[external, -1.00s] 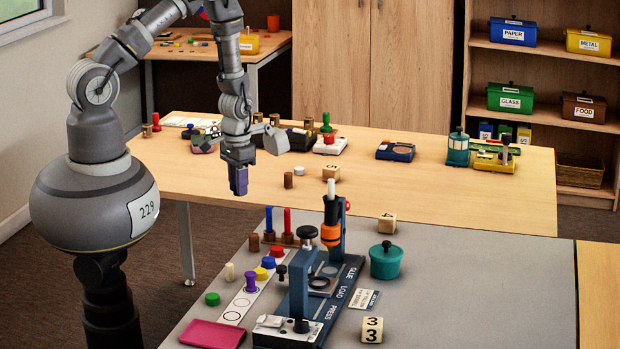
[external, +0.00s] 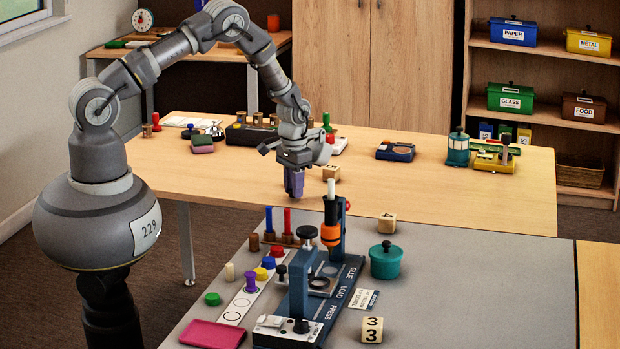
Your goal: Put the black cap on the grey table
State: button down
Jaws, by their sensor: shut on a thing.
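My gripper (external: 294,195) points down over the near edge of the wooden table, near the far side of the grey table (external: 480,290). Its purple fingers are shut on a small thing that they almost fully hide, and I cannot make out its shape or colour. I see no loose black cap that I can name with certainty. The grey table fills the foreground and is partly covered with objects.
The grey table bears a blue press (external: 320,300), an orange-and-white glue holder (external: 331,235), a teal pot (external: 385,261), number blocks (external: 372,330) and a pink pad (external: 212,335). Its right part is clear.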

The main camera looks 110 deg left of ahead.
jog(key=shift+f, duration=0.4)
jog(key=shift+f, duration=0.2)
jog(key=c, duration=0.9)
grip_release()
jog(key=shift+r, duration=0.1)
